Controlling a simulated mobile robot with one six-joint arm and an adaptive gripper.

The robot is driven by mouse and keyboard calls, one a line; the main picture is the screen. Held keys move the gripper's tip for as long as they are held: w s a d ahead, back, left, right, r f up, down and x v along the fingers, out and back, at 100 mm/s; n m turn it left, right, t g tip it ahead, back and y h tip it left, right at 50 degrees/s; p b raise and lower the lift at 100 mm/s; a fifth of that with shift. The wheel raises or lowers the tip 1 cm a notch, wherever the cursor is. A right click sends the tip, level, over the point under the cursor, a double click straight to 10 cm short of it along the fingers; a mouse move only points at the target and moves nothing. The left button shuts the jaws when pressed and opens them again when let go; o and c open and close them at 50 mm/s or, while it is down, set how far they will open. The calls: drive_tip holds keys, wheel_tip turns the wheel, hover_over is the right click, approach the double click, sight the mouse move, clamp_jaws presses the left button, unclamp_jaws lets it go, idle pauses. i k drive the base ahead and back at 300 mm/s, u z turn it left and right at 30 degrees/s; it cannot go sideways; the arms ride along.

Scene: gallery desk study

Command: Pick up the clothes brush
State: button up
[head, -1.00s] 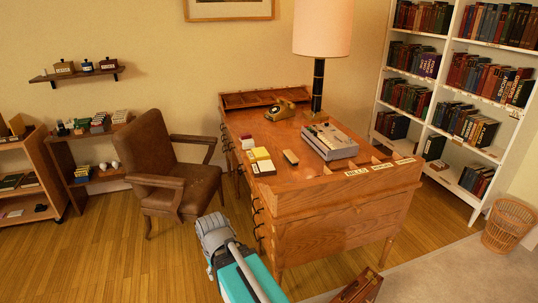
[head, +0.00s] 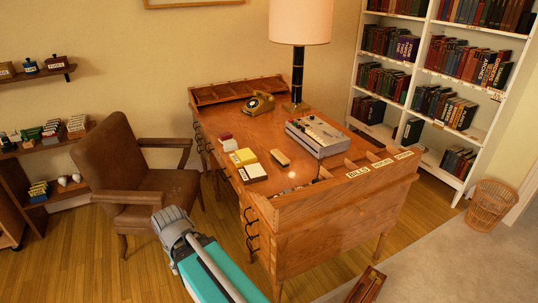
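A small tan oblong block (head: 280,158), which looks like the clothes brush, lies flat on the wooden desk (head: 309,206). It is right of the yellow and white boxes and left of the grey machine. It is too small to make out bristles. My teal and grey arm reaches up from the bottom edge, left of the desk's front. Its grey end shows beside the desk, well short of the brush. I cannot make out any gripper fingers, and nothing held shows.
On the desk are yellow boxes (head: 243,157), a grey machine (head: 318,136), a telephone (head: 259,103) and a lamp (head: 299,20). A brown armchair (head: 122,168) stands left. A wooden box (head: 367,286) lies on the floor in front. A wicker basket (head: 490,206) is right.

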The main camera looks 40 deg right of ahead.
sight(277, 154)
drive_tip(key=z, duration=0.2)
drive_tip(key=i, duration=0.75)
drive_tip(key=z, duration=0.95)
drive_tip(key=i, duration=0.7)
drive_tip(key=z, duration=0.45)
